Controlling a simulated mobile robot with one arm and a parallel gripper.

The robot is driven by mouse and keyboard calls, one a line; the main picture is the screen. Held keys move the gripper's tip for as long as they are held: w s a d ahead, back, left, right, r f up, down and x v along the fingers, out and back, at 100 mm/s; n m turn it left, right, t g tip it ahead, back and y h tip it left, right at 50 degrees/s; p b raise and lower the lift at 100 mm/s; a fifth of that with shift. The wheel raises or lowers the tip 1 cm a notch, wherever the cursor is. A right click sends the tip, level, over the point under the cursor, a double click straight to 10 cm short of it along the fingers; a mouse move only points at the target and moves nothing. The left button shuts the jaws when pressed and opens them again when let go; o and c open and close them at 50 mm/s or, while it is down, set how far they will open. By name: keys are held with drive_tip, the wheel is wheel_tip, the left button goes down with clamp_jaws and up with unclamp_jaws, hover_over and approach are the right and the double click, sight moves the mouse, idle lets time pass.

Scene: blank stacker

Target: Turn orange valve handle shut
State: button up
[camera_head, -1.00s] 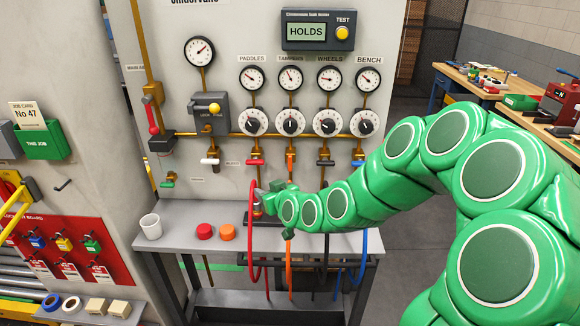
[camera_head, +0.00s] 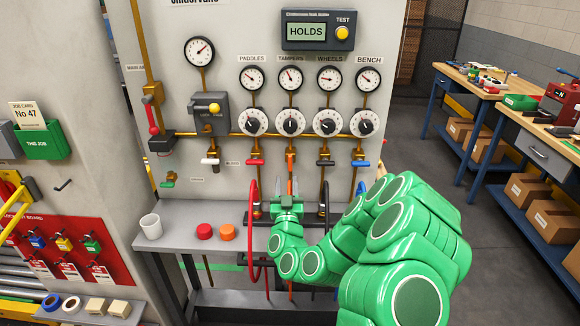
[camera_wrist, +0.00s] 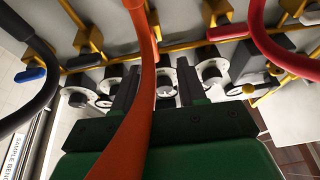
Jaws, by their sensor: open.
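The orange valve handle (camera_head: 290,161) is under the TAMPERS dial in the head view and stands upright, in line with its pipe. An orange hose (camera_head: 290,188) hangs below it. My gripper (camera_head: 287,199) is below the handle, in front of the hose, fingers pointing up and toward the panel. In the wrist view, my gripper (camera_wrist: 158,70) has its two dark fingers apart with nothing clearly held. The orange hose (camera_wrist: 135,110) crosses that view close to the camera, and I cannot tell whether it touches a finger.
Neighbouring red (camera_head: 254,162), black (camera_head: 325,163) and blue (camera_head: 360,164) handles lie crosswise. A red hose (camera_head: 252,205) hangs left of my gripper. The grey shelf (camera_head: 190,238) holds a white cup (camera_head: 151,226), a red cap (camera_head: 204,231) and an orange cap (camera_head: 227,231).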

sight(290, 164)
drive_tip(key=shift+m+h, duration=0.3)
drive_tip(key=shift+h, duration=0.1)
drive_tip(key=shift+d+x, duration=0.2)
drive_tip(key=shift+x, duration=1.7)
drive_tip(key=shift+d+x, duration=0.2)
drive_tip(key=shift+x, duration=1.65)
clamp_jaws()
